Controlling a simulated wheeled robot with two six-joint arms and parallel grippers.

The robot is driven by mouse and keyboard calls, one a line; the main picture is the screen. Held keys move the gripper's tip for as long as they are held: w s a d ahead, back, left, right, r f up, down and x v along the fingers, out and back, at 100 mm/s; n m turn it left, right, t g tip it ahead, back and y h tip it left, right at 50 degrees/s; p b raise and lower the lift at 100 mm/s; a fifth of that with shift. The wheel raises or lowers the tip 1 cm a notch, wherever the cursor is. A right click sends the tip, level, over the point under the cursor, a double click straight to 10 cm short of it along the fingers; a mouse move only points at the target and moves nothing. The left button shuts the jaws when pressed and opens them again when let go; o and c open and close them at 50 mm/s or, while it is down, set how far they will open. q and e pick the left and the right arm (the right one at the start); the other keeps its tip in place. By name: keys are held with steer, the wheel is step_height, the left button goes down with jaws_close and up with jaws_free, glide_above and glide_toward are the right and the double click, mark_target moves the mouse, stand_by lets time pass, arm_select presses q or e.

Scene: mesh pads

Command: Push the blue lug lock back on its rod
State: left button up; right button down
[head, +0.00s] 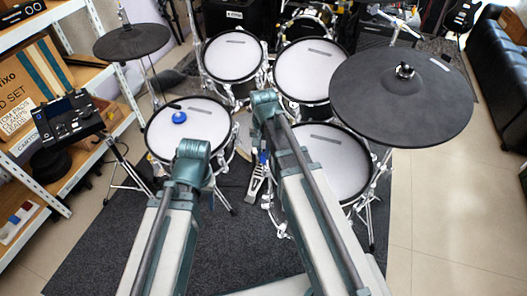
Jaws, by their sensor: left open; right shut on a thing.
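A small blue piece (263,158) shows at the left edge of the lower right drum pad (335,160), partly behind my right arm; it is too small to tell whether it is the lug lock or how it sits on a rod. What either gripper touches is hidden.
A round blue object (179,117) lies on the left mesh pad (205,118). Two more pads stand behind. A large black cymbal pad (400,110) overhangs on the right, a smaller one (130,42) on the left. A kick pedal (256,180) stands on the dark carpet (110,245).

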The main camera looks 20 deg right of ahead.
mark_target(263, 156)
steer(key=shift+f, duration=0.15)
stand_by(0.4)
steer(key=c, duration=0.7)
jaws_free()
step_height(263, 156, up, 14)
steer(key=p, duration=1.4)
